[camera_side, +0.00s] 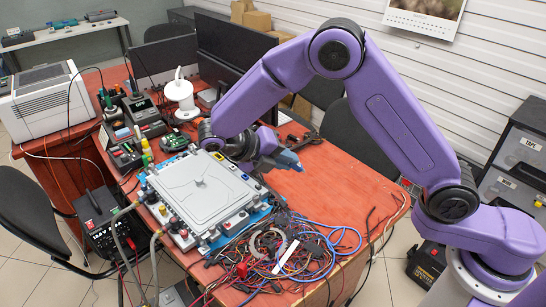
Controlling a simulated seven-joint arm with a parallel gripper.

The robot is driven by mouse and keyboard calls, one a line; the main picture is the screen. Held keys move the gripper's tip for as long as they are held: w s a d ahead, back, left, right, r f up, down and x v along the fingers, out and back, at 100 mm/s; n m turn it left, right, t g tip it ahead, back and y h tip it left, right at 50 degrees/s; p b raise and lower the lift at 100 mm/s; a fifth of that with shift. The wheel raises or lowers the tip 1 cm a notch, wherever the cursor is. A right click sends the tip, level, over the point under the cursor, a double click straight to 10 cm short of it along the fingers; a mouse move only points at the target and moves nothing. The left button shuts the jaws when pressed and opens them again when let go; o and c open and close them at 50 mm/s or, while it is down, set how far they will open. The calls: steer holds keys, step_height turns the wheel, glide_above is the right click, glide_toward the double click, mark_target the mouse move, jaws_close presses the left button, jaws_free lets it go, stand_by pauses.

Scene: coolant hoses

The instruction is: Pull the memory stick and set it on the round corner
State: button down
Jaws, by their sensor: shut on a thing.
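My gripper (289,161) is at the end of the purple arm, over the red desk (318,179), just right of the grey flat-lidded unit (200,187). Its blue-grey fingers point to the right and down. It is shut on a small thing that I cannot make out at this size. I cannot pick out the memory stick for sure; the fingers may hide it. I cannot tell which corner is the round one.
A tangle of coloured wires (285,250) covers the desk's front. Hoses (155,260) run down at the unit's front left. Bare desk lies right of my gripper. A black case (427,264) is on the floor.

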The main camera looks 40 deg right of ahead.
steer(key=shift+n+g+h, duration=0.3)
steer(key=shift+g+h, duration=0.2)
steer(key=shift+h, duration=0.3)
steer(key=shift+f, duration=11.55)
steer(key=c, duration=1)
jaws_free()
steer(key=shift+c, duration=0.2)
steer(key=v, duration=1.1)
steer(key=shift+a+r, duration=0.1)
steer(key=shift+a, duration=0.3)
steer(key=shift+a+r, duration=0.1)
